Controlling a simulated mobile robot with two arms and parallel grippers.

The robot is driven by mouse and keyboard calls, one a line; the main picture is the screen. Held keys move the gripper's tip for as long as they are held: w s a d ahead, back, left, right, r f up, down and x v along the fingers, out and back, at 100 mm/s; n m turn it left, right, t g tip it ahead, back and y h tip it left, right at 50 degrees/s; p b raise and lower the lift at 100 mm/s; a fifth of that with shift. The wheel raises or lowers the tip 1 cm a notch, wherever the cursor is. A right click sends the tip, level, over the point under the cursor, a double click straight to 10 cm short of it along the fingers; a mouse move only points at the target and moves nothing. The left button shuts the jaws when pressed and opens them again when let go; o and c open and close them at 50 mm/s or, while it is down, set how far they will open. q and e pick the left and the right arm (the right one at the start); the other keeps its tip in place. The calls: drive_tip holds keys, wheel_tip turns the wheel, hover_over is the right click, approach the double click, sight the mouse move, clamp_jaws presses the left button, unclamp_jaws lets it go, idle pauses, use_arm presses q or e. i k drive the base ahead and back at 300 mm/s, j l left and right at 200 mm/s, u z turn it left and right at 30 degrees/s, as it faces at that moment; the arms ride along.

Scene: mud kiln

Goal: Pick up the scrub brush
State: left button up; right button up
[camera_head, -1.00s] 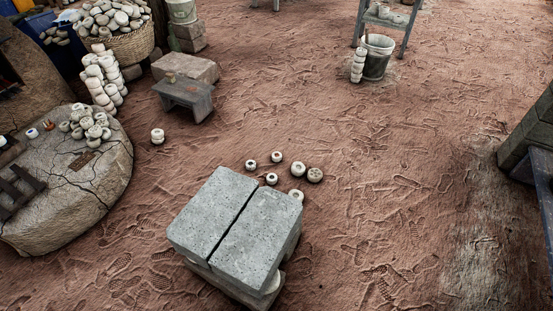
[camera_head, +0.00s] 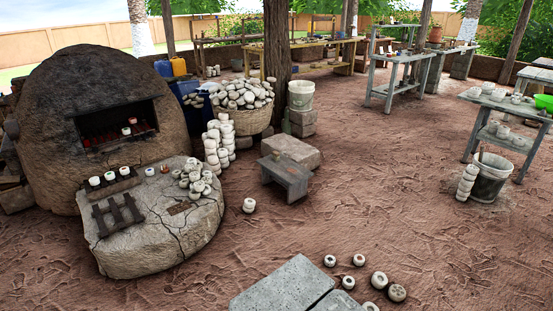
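I cannot make out a scrub brush in the head view. Small items on the far work tables are too small to tell apart. Neither of my grippers shows in this view.
A domed mud kiln (camera_head: 70,130) stands at the left behind a cracked round stone slab (camera_head: 150,245). Grey blocks (camera_head: 290,287) and several small pots (camera_head: 379,280) lie in front. A small bench (camera_head: 286,175), a bucket (camera_head: 488,178) and work tables (camera_head: 401,75) stand farther back. Open dirt floor lies at right.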

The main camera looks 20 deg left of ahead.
sight(275, 154)
drive_tip(key=j+u, duration=0.15)
drive_tip(key=u, duration=0.3)
drive_tip(key=i+j+u, duration=0.1)
drive_tip(key=j, duration=0.4)
drive_tip(key=i+j+u, duration=0.1)
drive_tip(key=i+j, duration=0.25)
drive_tip(key=j, duration=0.15)
drive_tip(key=i+j+u, duration=0.15)
drive_tip(key=j, duration=0.3)
drive_tip(key=i+j+u, duration=0.1)
drive_tip(key=i+j, duration=0.4)
drive_tip(key=i, duration=0.35)
drive_tip(key=i+j, duration=0.1)
drive_tip(key=i, duration=0.4)
drive_tip(key=i+l+z, duration=0.1)
drive_tip(key=i+z, duration=0.75)
drive_tip(key=i+j+z, duration=0.2)
drive_tip(key=i+z, duration=0.2)
drive_tip(key=i+l, duration=0.2)
drive_tip(key=i, duration=0.35)
drive_tip(key=i+l+z, duration=0.15)
drive_tip(key=i, duration=0.4)
